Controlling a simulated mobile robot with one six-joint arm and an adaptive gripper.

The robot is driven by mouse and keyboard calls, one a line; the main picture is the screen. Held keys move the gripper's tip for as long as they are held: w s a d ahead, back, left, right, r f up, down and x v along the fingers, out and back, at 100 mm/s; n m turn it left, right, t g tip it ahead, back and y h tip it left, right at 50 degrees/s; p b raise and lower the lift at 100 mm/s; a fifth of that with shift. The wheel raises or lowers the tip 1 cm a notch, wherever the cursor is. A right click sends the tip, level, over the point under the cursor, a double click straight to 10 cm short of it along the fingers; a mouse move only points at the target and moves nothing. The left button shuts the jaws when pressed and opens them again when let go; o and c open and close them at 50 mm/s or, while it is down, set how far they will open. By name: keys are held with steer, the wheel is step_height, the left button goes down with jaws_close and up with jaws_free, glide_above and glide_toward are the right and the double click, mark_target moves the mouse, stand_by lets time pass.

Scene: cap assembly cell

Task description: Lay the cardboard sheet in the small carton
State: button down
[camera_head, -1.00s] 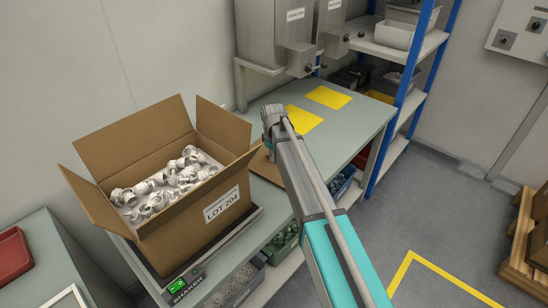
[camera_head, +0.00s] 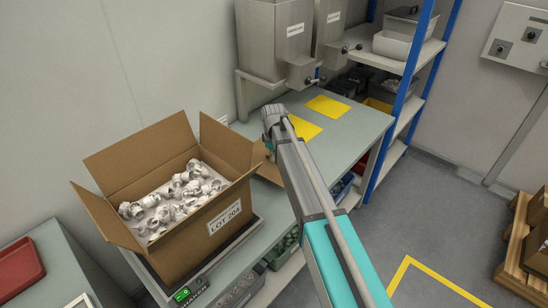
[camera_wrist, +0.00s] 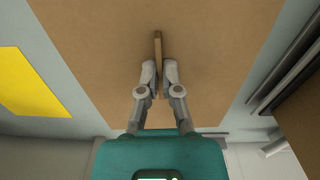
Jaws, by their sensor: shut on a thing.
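The brown cardboard sheet (camera_wrist: 90,40) fills the middle of the wrist view, with a thin upright tab (camera_wrist: 157,45) on it. My gripper (camera_wrist: 160,68) is shut on that tab. In the head view only a sliver of the sheet (camera_head: 269,172) shows, between my arm and the carton; I cannot tell whether it touches the bench. The open carton (camera_head: 195,235), labelled LOT 204, stands left of my gripper. Its flaps are spread and it holds several white pipe-like fittings (camera_head: 170,195). A brown carton edge (camera_wrist: 302,115) shows at the right of the wrist view.
The carton stands on a shaker (camera_head: 190,293) on the grey-green bench (camera_head: 350,135). Two yellow mats (camera_head: 327,106) lie beyond my gripper, under steel hoppers (camera_head: 278,35). A blue-posted shelf (camera_head: 405,95) stands right. A red tray (camera_head: 15,265) lies at left.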

steer(key=shift+r+p, duration=0.3)
steer(key=shift+r, duration=0.15)
steer(key=shift+r, duration=0.1)
step_height(320, 180, up, 31)
steer(key=n+p, duration=0.6)
steer(key=p, duration=2.5)
steer(key=shift+a, duration=0.15)
